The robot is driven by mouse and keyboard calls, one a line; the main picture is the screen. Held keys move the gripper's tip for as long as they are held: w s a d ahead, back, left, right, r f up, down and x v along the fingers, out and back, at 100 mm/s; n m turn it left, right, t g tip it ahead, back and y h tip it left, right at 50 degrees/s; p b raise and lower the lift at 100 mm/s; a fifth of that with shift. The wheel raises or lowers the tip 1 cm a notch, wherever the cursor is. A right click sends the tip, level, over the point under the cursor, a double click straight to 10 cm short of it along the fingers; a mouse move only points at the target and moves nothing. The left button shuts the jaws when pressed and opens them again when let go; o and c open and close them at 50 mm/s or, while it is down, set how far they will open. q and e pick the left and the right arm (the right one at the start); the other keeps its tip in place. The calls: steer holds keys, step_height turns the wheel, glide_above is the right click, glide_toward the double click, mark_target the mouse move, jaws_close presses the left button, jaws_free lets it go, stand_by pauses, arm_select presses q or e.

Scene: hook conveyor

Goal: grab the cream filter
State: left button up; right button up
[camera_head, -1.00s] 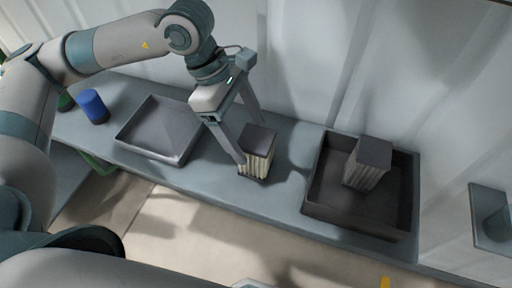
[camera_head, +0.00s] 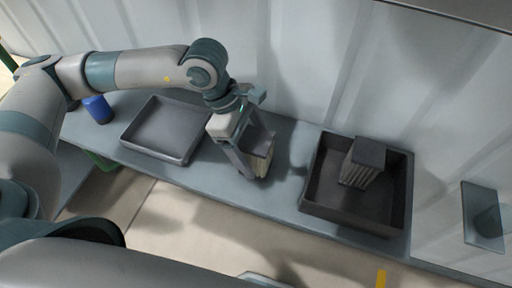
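The cream filter (camera_head: 262,163), a pleated block with a dark top, stands on the grey-blue bench between the two trays. My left gripper (camera_head: 261,156) is lowered over it, with one finger at its near left side and the other at its far side. The fingers are spread, and I cannot tell whether they touch it. Part of the filter is hidden by the near finger. My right gripper is not in view.
A deep dark bin (camera_head: 317,208) on the right holds another pleated, dark-topped filter (camera_head: 362,163). A shallow grey tray (camera_head: 165,130) on the left is empty. A blue cylinder (camera_head: 98,109) stands at the far left. A corrugated wall (camera_head: 340,75) rises behind the bench.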

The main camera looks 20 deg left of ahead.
arm_select(q)
steer(key=shift+d+f, duration=0.15)
steer(key=shift+f, duration=0.25)
steer(key=c, duration=1.2)
steer(key=shift+c, duration=0.2)
steer(key=shift+r, duration=0.15)
